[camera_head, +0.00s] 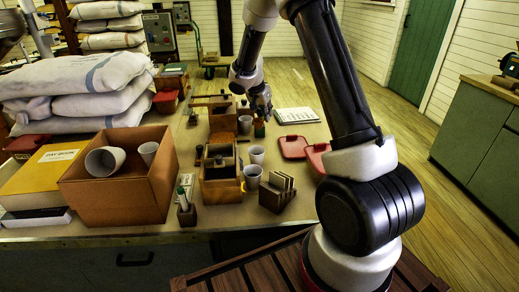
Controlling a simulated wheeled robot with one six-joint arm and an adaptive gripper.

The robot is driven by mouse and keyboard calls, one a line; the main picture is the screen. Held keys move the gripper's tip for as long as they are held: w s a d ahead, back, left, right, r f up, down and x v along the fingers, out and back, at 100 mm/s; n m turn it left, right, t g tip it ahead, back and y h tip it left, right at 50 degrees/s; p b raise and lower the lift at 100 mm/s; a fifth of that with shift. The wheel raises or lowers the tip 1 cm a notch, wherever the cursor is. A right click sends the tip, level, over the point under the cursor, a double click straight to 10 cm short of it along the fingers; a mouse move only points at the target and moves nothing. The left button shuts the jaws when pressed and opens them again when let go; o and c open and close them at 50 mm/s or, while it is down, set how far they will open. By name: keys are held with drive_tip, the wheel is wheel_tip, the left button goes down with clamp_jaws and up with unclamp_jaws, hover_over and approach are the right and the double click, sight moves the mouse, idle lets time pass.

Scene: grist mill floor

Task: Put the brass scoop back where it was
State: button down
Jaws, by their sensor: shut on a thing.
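My gripper (263,113) is over the far part of the long table (135,235), seen small and dark from behind. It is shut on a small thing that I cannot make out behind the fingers. A small dark holder with a green top (259,130) stands just below the fingertips; I cannot tell whether they touch. I cannot pick out the brass scoop for certain in this view; it may be hidden by the gripper.
Wooden boxes (221,190), grey cups (252,176), a slotted wooden rack (277,194) and red lids (293,147) crowd the table near my arm. A large open box (120,203) with cups and stacked sacks (75,88) fill the left. A pale tray (297,115) lies right of my gripper.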

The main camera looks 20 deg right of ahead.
drive_tip(key=shift+w+d+f+m+g, duration=0.3)
drive_tip(key=shift+w+d+f+m, duration=0.15)
drive_tip(key=shift+d+f+m, duration=0.3)
wheel_tip(320, 180, down, 9)
drive_tip(key=shift+f, duration=0.1)
drive_tip(key=shift+f, duration=0.1)
drive_tip(key=c, duration=1.7)
unclamp_jaws()
drive_tip(key=shift+o, duration=0.2)
